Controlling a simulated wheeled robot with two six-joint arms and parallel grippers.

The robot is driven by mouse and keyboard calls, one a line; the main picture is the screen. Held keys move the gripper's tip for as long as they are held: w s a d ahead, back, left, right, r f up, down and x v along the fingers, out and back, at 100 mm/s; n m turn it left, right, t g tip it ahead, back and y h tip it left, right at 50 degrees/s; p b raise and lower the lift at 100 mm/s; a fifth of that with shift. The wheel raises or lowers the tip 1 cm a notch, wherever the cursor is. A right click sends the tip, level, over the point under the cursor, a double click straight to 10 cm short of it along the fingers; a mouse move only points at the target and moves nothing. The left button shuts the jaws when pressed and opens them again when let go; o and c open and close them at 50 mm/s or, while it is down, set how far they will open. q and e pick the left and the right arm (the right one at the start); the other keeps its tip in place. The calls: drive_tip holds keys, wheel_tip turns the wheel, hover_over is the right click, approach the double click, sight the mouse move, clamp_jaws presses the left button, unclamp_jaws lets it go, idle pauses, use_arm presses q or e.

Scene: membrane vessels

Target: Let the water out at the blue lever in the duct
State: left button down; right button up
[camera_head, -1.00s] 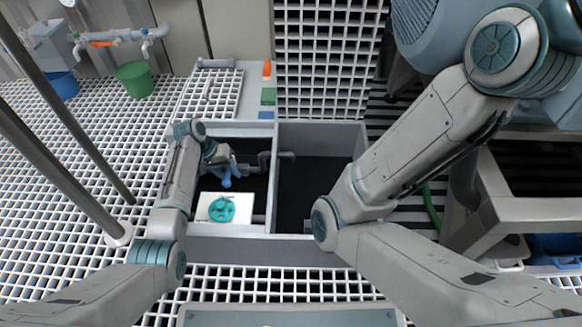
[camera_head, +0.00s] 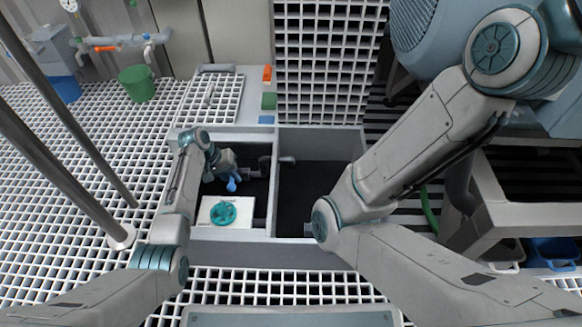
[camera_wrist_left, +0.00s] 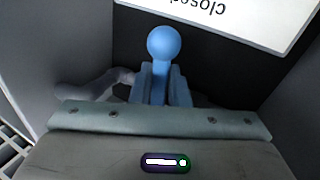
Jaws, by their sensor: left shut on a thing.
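The blue lever with a ball knob (camera_head: 231,186) is in the left compartment of the grey-walled duct (camera_head: 250,247). The knob also shows large in the left wrist view (camera_wrist_left: 164,43). My left gripper (camera_wrist_left: 160,88) is shut on the blue lever, with its fingers on both sides of the stem below the knob. In the head view the gripper (camera_head: 228,174) reaches down into the compartment. A white plate (camera_wrist_left: 235,12) with the upside-down word "closed" lies just beyond the knob. My right arm comes in from the right; its gripper is not in view.
A teal handwheel (camera_head: 223,212) sits on the white plate, nearer me than the lever. A grey pipe (camera_head: 287,159) crosses the divider. The right compartment (camera_head: 300,195) looks dark and empty. An upright grating (camera_head: 325,60) stands behind the duct.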

use_arm(q)
drive_tip(key=d+n+t+p, duration=0.1)
drive_tip(key=n+p, duration=0.1)
drive_tip(key=shift+w+d+r+p, duration=0.1)
drive_tip(key=shift+w+d+p, duration=0.05)
drive_tip(key=shift+p, duration=0.25)
drive_tip(key=d+n+p, duration=0.1)
drive_tip(key=n+p, duration=0.1)
drive_tip(key=w+d+n+t+y+p, duration=0.1)
drive_tip(key=n+p, duration=0.1)
drive_tip(key=n, duration=0.1)
drive_tip(key=w+d+n+t+p, duration=0.1)
drive_tip(key=n+y+p, duration=0.1)
drive_tip(key=n, duration=0.1)
drive_tip(key=shift+w+d, duration=0.15)
drive_tip(key=shift+w, duration=0.1)
drive_tip(key=shift+w+d+n+t+y, duration=0.25)
drive_tip(key=shift+w+n+t+y, duration=0.05)
drive_tip(key=shift+n, duration=0.5)
drive_tip(key=shift+w+d+n+y, duration=0.25)
drive_tip(key=shift+w+n+y, duration=0.25)
drive_tip(key=shift+n, duration=0.7)
drive_tip(key=shift+s+d, duration=0.1)
drive_tip(key=shift+d, duration=0.05)
idle(3.2)
